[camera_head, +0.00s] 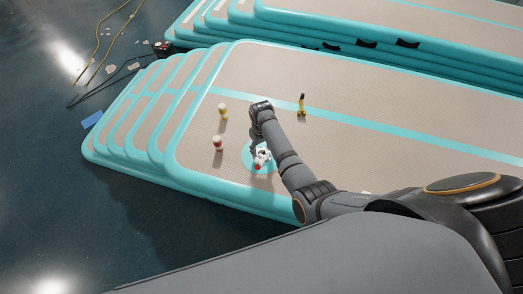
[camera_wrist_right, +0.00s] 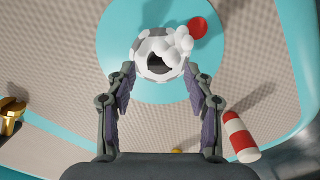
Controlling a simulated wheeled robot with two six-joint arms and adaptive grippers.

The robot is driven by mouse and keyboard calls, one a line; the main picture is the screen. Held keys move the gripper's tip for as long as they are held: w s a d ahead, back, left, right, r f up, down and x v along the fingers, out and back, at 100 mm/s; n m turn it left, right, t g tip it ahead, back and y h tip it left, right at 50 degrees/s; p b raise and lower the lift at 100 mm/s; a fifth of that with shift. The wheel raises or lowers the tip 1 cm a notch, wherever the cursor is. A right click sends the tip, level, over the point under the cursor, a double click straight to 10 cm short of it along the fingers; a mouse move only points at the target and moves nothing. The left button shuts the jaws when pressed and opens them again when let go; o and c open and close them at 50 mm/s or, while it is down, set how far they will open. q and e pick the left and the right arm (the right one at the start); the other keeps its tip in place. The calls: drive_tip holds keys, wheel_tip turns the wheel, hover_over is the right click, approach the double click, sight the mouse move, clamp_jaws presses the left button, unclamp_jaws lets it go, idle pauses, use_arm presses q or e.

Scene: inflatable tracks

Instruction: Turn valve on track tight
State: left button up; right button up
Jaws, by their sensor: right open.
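The valve (camera_head: 262,157) is a white and grey fitting with a red part, set on a round teal patch (camera_head: 251,167) near the corner of the top inflatable track (camera_head: 195,150). In the right wrist view the valve (camera_wrist_right: 162,56) sits just beyond the fingertips, with a round red piece (camera_wrist_right: 198,27) beside it. My right gripper (camera_head: 257,147) is above the valve, and in the right wrist view its two fingers (camera_wrist_right: 160,85) are spread apart with nothing between them. Whether they touch the valve I cannot tell. My left gripper is not in view.
A red and white striped cylinder (camera_head: 217,143), a yellow-topped cylinder (camera_head: 223,111) and a yellow and black tool (camera_head: 302,105) stand on the track around my arm. More stacked tracks (camera_head: 340,30) lie behind. Cables (camera_head: 100,40) and a blue sheet (camera_head: 92,119) lie on the dark floor.

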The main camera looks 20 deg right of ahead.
drive_tip(key=shift+f, duration=0.85)
drive_tip(key=shift+c, duration=0.8)
drive_tip(key=c, duration=0.5)
clamp_jaws()
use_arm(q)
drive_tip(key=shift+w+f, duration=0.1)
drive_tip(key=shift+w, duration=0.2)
